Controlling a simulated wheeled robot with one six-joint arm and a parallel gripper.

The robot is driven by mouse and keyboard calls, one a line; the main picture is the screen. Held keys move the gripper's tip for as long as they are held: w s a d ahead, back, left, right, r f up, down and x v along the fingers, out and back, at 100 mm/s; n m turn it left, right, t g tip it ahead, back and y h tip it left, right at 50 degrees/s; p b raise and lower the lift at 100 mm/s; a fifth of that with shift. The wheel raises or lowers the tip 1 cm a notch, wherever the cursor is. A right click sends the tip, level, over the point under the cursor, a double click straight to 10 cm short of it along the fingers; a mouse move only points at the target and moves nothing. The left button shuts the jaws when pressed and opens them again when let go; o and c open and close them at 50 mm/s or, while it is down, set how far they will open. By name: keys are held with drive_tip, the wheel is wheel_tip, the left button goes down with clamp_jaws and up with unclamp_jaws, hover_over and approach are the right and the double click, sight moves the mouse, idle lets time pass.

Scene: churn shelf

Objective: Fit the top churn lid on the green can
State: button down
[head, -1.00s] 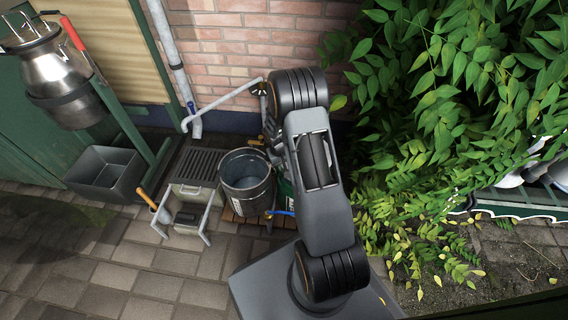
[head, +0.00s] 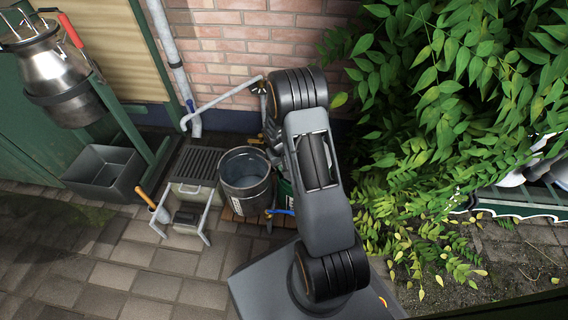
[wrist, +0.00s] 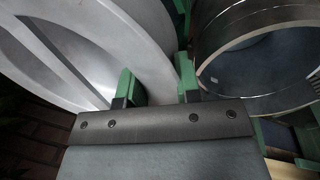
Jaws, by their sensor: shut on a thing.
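In the wrist view my gripper (wrist: 157,84) has two green-tipped fingers on the edge of a large pale grey round metal piece (wrist: 145,40), which looks like a churn lid. It fills the upper left, tilted to the camera. Right of the fingers is a round metal opening (wrist: 213,72) with a grey inside; I cannot tell which vessel it is. In the head view a strip of green (head: 285,188), possibly the green can, shows between the grey bucket and my arm. My arm hides the gripper, the held piece and most of the can there.
A grey metal bucket (head: 243,194) stands left of my arm, with a slatted rack (head: 192,167) beside it. A grey trough (head: 112,185) and a steel churn (head: 58,72) on a green stand are further left. Dense foliage (head: 470,100) crowds the right; a brick wall is behind.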

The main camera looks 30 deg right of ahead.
drive_tip(key=shift+f+h+b, duration=0.3)
drive_tip(key=shift+f+b, duration=1.4)
drive_tip(key=shift+b, duration=0.7)
drive_tip(key=shift+f, duration=0.35)
idle(0.4)
drive_tip(key=shift+f, duration=0.35)
drive_tip(key=shift+x, duration=0.85)
idle(0.4)
drive_tip(key=shift+a, duration=0.15)
drive_tip(key=c, duration=0.7)
unclamp_jaws()
drive_tip(key=shift+c, duration=0.2)
drive_tip(key=shift+f, duration=0.1)
drive_tip(key=p+v, duration=0.6)
drive_tip(key=v, duration=0.8)
